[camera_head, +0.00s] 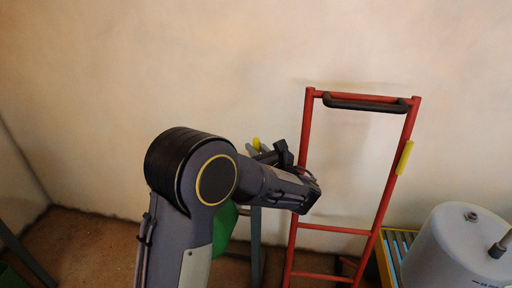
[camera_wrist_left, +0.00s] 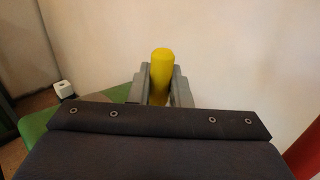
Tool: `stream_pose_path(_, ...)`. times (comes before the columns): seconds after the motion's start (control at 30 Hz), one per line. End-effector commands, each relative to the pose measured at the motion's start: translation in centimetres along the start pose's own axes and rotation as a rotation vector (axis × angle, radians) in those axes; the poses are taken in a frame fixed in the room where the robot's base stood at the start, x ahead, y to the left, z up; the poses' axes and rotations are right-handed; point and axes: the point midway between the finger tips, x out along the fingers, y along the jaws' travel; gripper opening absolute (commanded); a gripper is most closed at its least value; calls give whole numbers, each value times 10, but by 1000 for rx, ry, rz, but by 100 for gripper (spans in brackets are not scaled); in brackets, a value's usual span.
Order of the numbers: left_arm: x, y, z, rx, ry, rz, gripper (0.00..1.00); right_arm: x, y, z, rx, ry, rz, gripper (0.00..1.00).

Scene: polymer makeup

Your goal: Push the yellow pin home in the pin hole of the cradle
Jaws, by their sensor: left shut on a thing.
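My left gripper (camera_head: 268,151) is shut, with the yellow pin (camera_wrist_left: 161,72) between its grey fingers in the left wrist view. The pin stands roughly upright there, and its lower part is hidden behind the dark gripper body. In the head view only a small yellow tip of the pin (camera_head: 256,142) shows beside the gripper; my forearm covers much of the area below. I cannot make out the cradle or its pin hole clearly, nor how deep the pin sits. My right gripper is not in view.
A red hand-truck frame (camera_head: 333,229) with a black handle and a yellow piece on its right rail stands right of my arm. A white tank (camera_head: 452,251) is at lower right. A green surface (camera_head: 224,229) lies partly behind my arm. A plain wall stands behind.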

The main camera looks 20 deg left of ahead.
Motion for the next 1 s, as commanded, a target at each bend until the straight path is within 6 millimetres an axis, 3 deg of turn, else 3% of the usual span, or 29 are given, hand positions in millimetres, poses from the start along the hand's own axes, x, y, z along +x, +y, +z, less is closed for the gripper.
stream_pose_path(0.5,0,0,-50,1,0,0,0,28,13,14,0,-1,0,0)
stream_pose_path(1.0,0,0,-55,0,-1,0,0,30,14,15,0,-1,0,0)
